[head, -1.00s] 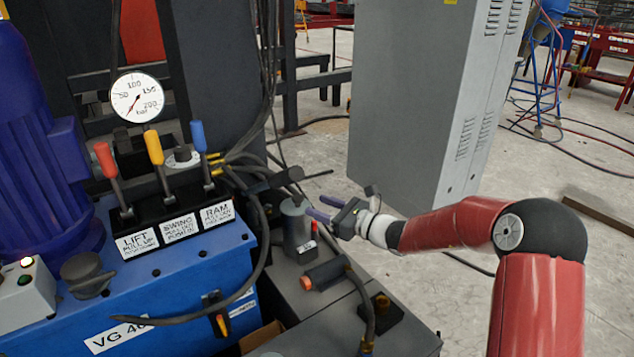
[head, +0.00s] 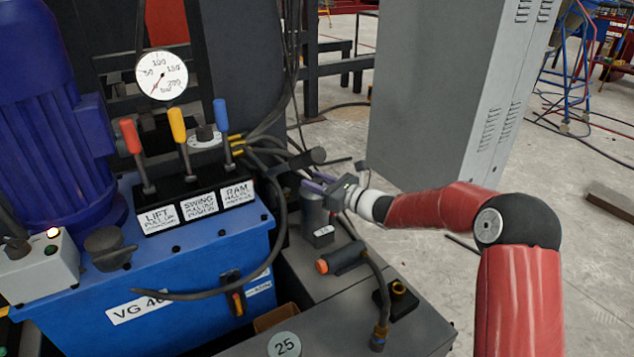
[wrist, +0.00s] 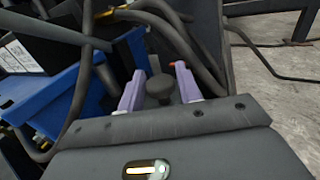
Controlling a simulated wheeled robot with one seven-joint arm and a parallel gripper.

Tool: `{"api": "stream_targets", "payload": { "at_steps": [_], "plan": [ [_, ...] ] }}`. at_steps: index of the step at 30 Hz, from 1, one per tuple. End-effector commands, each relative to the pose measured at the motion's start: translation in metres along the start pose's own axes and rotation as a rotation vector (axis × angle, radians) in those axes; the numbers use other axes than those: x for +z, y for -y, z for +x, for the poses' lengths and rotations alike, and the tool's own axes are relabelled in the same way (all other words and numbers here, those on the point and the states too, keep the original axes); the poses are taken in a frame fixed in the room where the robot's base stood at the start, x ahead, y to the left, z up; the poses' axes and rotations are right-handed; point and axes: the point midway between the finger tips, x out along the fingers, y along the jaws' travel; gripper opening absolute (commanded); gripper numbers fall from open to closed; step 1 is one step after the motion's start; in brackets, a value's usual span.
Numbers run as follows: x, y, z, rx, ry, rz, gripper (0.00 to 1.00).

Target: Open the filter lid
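A dark grey upright cylinder (head: 317,222), which looks like the filter housing, stands on the grey tank top right of the blue power unit. My gripper (head: 308,184) is at its top, coming from the right, and its fingers and wrist hide most of the lid. In the wrist view a round dark knob (wrist: 160,86) on a stem shows between the two purple fingers of my gripper (wrist: 160,72). The fingers are apart, one on each side, with gaps to the knob. I cannot see any opening in the cylinder.
A black-ended bar (head: 307,158) and several hoses pass close behind my gripper. The three-lever valve block (head: 190,200) and pressure gauge (head: 161,75) are left. An orange-tipped cylinder (head: 342,258) lies in front. A tall grey cabinet (head: 430,90) stands behind; open floor lies right.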

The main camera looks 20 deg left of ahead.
Motion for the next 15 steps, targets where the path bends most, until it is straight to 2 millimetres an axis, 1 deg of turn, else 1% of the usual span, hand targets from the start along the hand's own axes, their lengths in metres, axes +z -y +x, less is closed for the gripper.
{"api": "stream_targets", "payload": {
  "at_steps": [1, 7, 8, 15],
  "plan": [
    [0.0001, 0.0, -0.0001, 0.0, 0.0, 0.0, 0.28],
    [0.0001, -0.0001, -0.0002, 0.0, 0.0, 0.0, 0.01],
    [0.0001, -0.0001, -0.0002, 0.0, 0.0, 0.0, 0.0],
    [0.0022, 0.0002, 0.0003, 0.0, -0.006, 0.002, 0.0]
  ]
}}
